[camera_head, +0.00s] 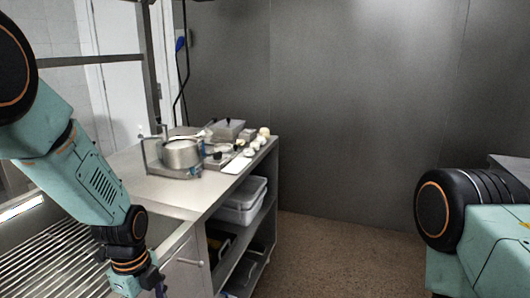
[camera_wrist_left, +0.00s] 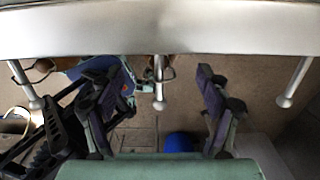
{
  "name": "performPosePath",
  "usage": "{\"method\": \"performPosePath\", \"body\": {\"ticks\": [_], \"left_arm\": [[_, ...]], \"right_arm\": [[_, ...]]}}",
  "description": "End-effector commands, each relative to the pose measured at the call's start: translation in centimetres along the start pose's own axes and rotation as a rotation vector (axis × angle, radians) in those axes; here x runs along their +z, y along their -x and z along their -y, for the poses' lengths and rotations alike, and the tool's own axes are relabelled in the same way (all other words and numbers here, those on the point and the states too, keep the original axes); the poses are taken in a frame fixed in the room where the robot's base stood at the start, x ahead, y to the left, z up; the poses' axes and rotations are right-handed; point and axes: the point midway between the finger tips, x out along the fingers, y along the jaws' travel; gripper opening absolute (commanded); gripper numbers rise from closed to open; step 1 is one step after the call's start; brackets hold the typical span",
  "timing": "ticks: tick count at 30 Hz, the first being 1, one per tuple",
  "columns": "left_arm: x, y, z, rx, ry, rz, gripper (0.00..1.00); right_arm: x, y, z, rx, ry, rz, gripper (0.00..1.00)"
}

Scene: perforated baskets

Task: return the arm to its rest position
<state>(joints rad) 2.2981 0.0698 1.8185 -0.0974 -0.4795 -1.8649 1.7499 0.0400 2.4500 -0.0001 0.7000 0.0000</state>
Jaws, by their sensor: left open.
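My left arm (camera_head: 85,180) comes in from the left and hangs down over the near end of the counter. In the wrist view my left gripper (camera_wrist_left: 163,85) is open, its two dark fingers spread apart with nothing between them. In the head view its fingers are mostly cut off by the bottom edge. My right arm (camera_head: 490,245) shows only as a teal link and black joint at the right edge; its gripper is out of frame.
A steel counter (camera_head: 160,190) holds a metal pot (camera_head: 182,153) and several small items. White bins (camera_head: 242,200) sit on the shelf below. A ribbed metal surface (camera_head: 55,255) lies beneath my left arm. Brown floor (camera_head: 325,255) is clear between the counter and my right arm.

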Motion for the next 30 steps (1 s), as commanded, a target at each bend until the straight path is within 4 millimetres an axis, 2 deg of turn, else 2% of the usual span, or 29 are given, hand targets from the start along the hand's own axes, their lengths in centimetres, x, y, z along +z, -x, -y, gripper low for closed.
{"method": "performPosePath", "body": {"ticks": [3, 14, 19, 30], "left_arm": [[0.0, -2.2, -0.1, 0.003, 0.0, -0.001, 0.76], [-0.1, -6.7, -0.1, 0.003, 0.0, 0.0, 0.76], [-1.5, -5.8, -0.1, 0.0, -0.004, 0.003, 0.76], [-5.8, -5.3, -0.1, 0.003, -0.003, 0.001, 0.76]], "right_arm": [[0.0, 0.0, 0.0, 0.0, 0.0, 0.0, 0.6], [0.0, 0.0, 0.0, 0.0, 0.0, 0.0, 0.6], [0.0, -0.6, 0.0, 0.0, 0.0, 0.0, 0.6], [0.0, 2.3, 0.0, 0.0, 0.0, 0.0, 0.6]]}}
